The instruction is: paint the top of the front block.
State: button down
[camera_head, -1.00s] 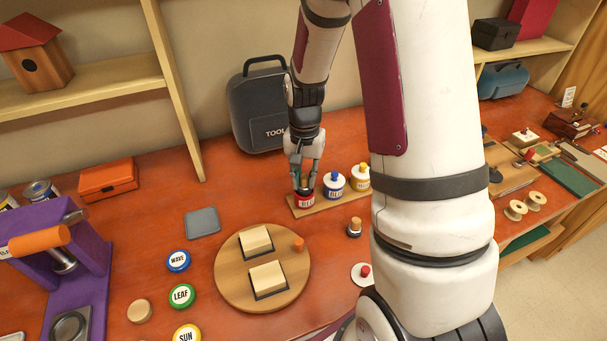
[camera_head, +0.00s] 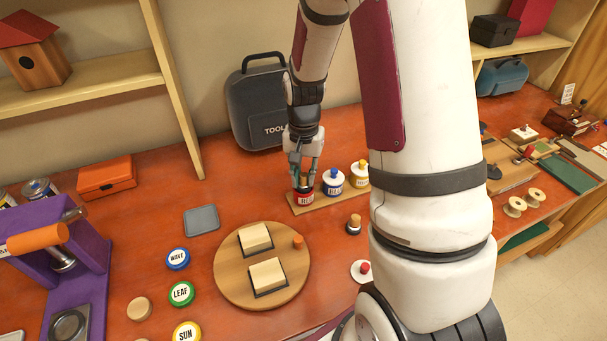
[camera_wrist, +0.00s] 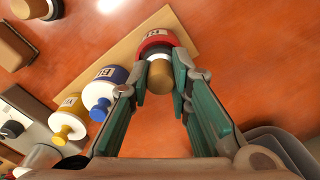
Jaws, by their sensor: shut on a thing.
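Two pale blocks sit on dark square bases on a round wooden board. The front block (camera_head: 267,273) is nearer me and the rear block (camera_head: 255,238) is behind it; both tops look plain. My gripper (camera_head: 304,182) points down at the red paint pot (camera_head: 304,199), away from the blocks. In the wrist view, my gripper (camera_wrist: 160,78) is shut on a wooden-handled dauber (camera_wrist: 158,76), which stands at the mouth of the red pot (camera_wrist: 154,38). Its lower end is hidden. The blue pot (camera_head: 332,185) and yellow pot (camera_head: 359,176) have knobbed lids on.
A second dauber (camera_head: 354,224) and a red-knobbed white lid (camera_head: 361,270) stand right of the round board (camera_head: 229,284). An orange peg (camera_head: 298,242) stands on the board. Several labelled discs, a purple press (camera_head: 75,275) and a toolbox (camera_head: 262,104) are around. Bare tabletop separates pots and board.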

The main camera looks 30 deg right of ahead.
aim_at(304, 175)
jog(key=shift+f, duration=0.4)
dwell(1.1)
jog(key=shift+r, duration=0.1)
jog(key=shift+r+p, duration=1.3)
jog(key=shift+r, duration=2.2)
jog(key=w+a+f+n, duration=0.5)
jog(key=w+a+n, duration=0.4)
jog(key=w+a, duration=0.2)
jog(key=shift+a, duration=0.75)
